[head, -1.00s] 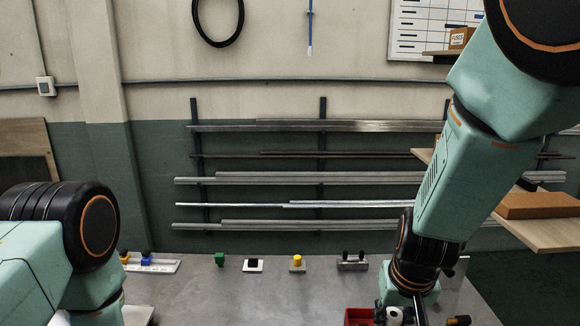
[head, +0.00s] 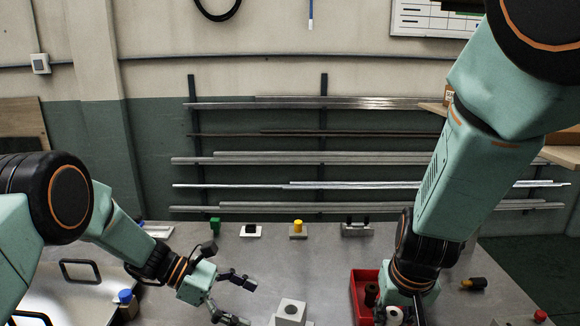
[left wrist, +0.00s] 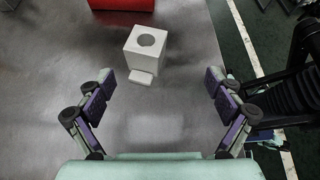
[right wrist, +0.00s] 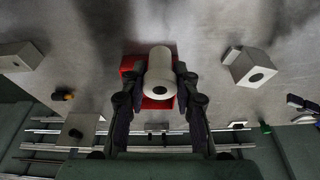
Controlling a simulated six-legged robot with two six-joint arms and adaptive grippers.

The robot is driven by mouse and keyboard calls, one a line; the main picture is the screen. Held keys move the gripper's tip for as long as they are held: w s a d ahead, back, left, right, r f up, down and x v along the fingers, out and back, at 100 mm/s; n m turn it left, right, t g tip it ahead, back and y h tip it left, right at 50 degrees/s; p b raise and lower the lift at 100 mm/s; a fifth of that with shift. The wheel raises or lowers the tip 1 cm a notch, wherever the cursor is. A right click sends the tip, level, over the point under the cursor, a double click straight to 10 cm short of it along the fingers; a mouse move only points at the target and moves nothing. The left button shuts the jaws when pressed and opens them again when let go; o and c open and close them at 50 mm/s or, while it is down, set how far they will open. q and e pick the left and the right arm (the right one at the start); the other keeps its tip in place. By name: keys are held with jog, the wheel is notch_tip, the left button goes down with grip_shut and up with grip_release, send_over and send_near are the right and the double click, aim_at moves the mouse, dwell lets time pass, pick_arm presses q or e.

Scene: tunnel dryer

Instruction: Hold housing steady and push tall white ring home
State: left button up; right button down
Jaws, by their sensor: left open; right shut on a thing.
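The housing (head: 291,312) is a pale square block with a round hole in its top, on the grey table at the bottom of the head view. The left wrist view shows the housing (left wrist: 147,45) beyond my open fingers, with a small ledge on its near side. My left gripper (head: 240,300) is open and empty, to the left of the housing and apart from it. My right gripper (right wrist: 158,88) is shut on the tall white ring (right wrist: 160,72), over the red bin; the ring (head: 394,315) is partly hidden in the head view. The housing (right wrist: 252,68) stands apart from it.
The red bin (head: 357,284) holds dark parts, right of the housing. A green block (head: 215,225), a yellow-topped fixture (head: 298,228) and a two-knobbed fixture (head: 357,229) line the back edge.

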aim_at(279, 316)
pick_arm(q)
jog(key=shift+w+a+f+b, duration=0.15)
jog(key=shift+w+f+b, duration=0.2)
jog(key=shift+w+b, duration=0.25)
pick_arm(e)
jog(key=shift+f, duration=0.95)
pick_arm(q)
jog(key=shift+w+a+f+t+b, duration=0.1)
jog(key=shift+f+t+b, duration=0.2)
jog(key=shift+b, duration=0.3)
pick_arm(e)
jog(key=shift+s+f, duration=0.2)
jog(key=shift+f, duration=0.45)
pick_arm(q)
jog(key=shift+w+f, duration=0.1)
jog(key=shift+w, duration=0.1)
pick_arm(e)
jog(key=shift+w+f, duration=0.1)
jog(key=shift+f, duration=0.15)
pick_arm(q)
jog(key=b+x, duration=0.3)
jog(key=x, duration=0.5)
jog(key=shift+f, duration=0.15)
pick_arm(e)
notch_tip(279, 316, down, 3)
pick_arm(q)
jog(key=shift+b+x, duration=0.4)
jog(key=shift+x, duration=0.4)
pick_arm(e)
jog(key=shift+f, duration=0.15)
